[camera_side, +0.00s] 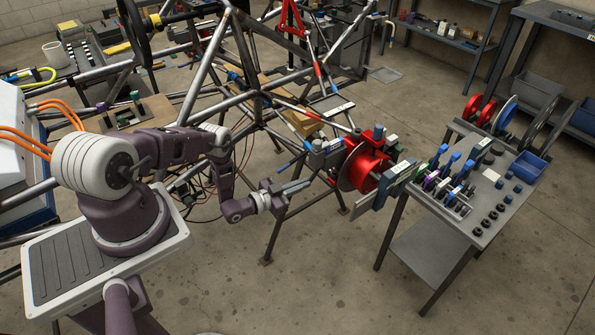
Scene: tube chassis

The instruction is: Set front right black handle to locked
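My gripper (308,183) hangs in mid-air in front of the tube chassis (258,100), left of the red hub and disc. Its fingers point right and look close together; whether there is a gap between them is too small to tell. I see nothing held in it. I cannot pick out the front right black handle for certain. A row of small levers with blue, green and purple parts (457,167) stands on the grey bench (482,241) at the right, well apart from my gripper. Whether any lever is locked does not show.
The red hub (369,166) with its grey disc stands between my gripper and the bench. A long grey-green bar (384,187) juts out beside it. A blue bin (528,165) and several black round parts (489,222) sit on the bench. The floor in front is clear.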

